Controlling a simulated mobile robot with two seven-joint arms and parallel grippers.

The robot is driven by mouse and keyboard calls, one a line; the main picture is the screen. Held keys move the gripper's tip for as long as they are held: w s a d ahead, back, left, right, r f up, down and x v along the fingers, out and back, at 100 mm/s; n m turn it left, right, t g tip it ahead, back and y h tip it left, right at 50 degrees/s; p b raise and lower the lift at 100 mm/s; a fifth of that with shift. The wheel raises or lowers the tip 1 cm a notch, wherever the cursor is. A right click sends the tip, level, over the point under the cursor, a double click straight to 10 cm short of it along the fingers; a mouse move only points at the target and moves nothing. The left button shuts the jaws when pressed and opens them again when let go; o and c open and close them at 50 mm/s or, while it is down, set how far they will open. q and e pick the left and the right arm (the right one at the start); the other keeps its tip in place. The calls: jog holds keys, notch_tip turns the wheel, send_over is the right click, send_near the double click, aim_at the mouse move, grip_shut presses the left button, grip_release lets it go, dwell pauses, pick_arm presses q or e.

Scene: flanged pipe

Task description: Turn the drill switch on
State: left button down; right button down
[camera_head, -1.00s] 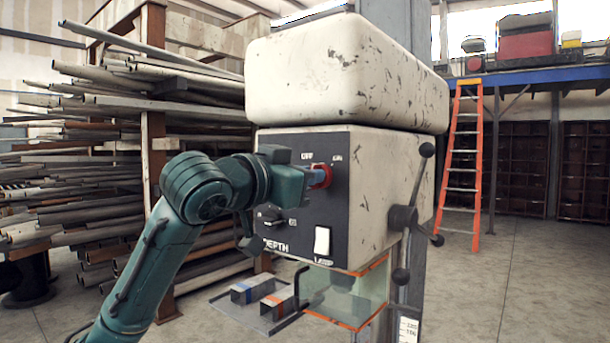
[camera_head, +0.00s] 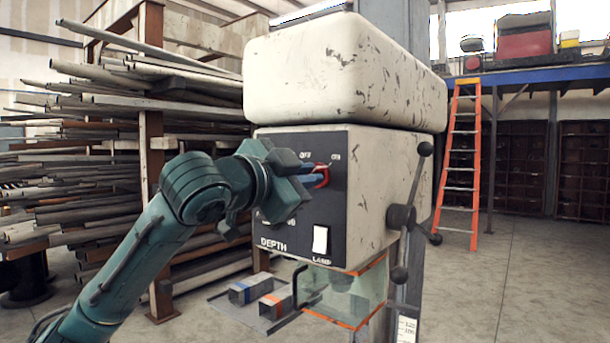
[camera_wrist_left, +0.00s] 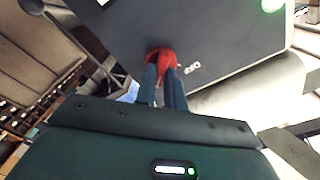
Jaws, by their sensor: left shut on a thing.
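The drill's red rotary switch (camera_head: 321,175) sits on the dark control panel (camera_head: 335,205), near the labels OFF and ON. My left gripper (camera_head: 313,179) reaches it from the left, and its blue fingers are shut on the switch. In the left wrist view the red switch (camera_wrist_left: 162,59) shows between the two fingertips (camera_wrist_left: 164,72), against the dark panel. The gripper covers part of the switch. My right gripper is not in view.
The panel also bears a white lamp switch (camera_head: 320,240) and a depth dial, partly hidden by my gripper. A clear guard (camera_head: 345,295) with orange edges hangs below. A lever handle (camera_head: 402,216) is on the drill's right side. Pipe racks (camera_head: 150,100) stand behind on the left.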

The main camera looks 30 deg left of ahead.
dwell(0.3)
pick_arm(q)
jog(key=c, duration=1.5)
grip_release()
jog(key=s+b, duration=0.1)
jog(key=s, duration=0.3)
jog(key=s+b, duration=0.1)
jog(key=s, duration=0.3)
jog(key=s+a+b, duration=0.1)
jog(key=s, duration=0.4)
jog(key=shift+s+b, duration=0.1)
jog(key=shift+b, duration=0.2)
